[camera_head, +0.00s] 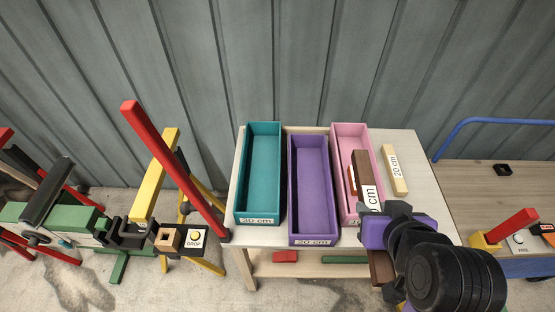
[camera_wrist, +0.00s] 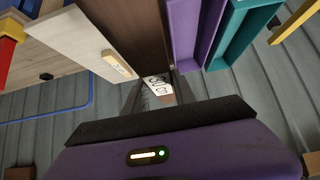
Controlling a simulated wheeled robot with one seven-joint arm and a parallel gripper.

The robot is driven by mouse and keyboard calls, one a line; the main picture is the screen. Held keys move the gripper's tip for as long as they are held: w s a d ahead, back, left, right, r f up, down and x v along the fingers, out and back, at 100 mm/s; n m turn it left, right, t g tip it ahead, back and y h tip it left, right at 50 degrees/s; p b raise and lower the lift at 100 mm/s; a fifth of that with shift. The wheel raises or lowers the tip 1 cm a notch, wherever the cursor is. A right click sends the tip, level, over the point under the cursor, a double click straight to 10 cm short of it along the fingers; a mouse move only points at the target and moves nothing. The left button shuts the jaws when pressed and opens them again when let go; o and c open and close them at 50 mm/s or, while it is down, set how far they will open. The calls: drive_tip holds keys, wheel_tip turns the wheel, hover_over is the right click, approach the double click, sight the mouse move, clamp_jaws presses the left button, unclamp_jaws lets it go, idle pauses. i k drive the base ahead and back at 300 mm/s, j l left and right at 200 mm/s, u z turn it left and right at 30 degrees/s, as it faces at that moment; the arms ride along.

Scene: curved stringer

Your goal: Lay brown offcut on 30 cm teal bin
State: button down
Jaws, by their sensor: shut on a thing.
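The brown offcut (camera_head: 363,168) is a long dark bar with a white label ending in "cm". My gripper (camera_head: 385,212) is shut on it and holds it over the pink bin (camera_head: 372,140). In the wrist view the brown offcut (camera_wrist: 130,28) runs away from the jaws of my gripper (camera_wrist: 152,95), its label partly covered. The teal bin (camera_head: 244,162) stands at the left of the table, open, labelled "30 cm" on its front. It looks empty and also shows in the wrist view (camera_wrist: 233,30).
A purple bin (camera_head: 291,180) labelled "20 cm" stands between the teal and pink bins. A pale offcut (camera_head: 394,168) labelled "20 cm" lies on the table (camera_head: 410,147) at right. A red piece (camera_head: 351,181) shows in the pink bin. A red bar (camera_head: 170,165) leans close left of the table.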

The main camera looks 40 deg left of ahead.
sight(261, 172)
drive_tip(key=j, duration=0.55)
drive_tip(key=i+j, duration=0.15)
drive_tip(key=j, duration=1)
drive_tip(key=i, duration=0.05)
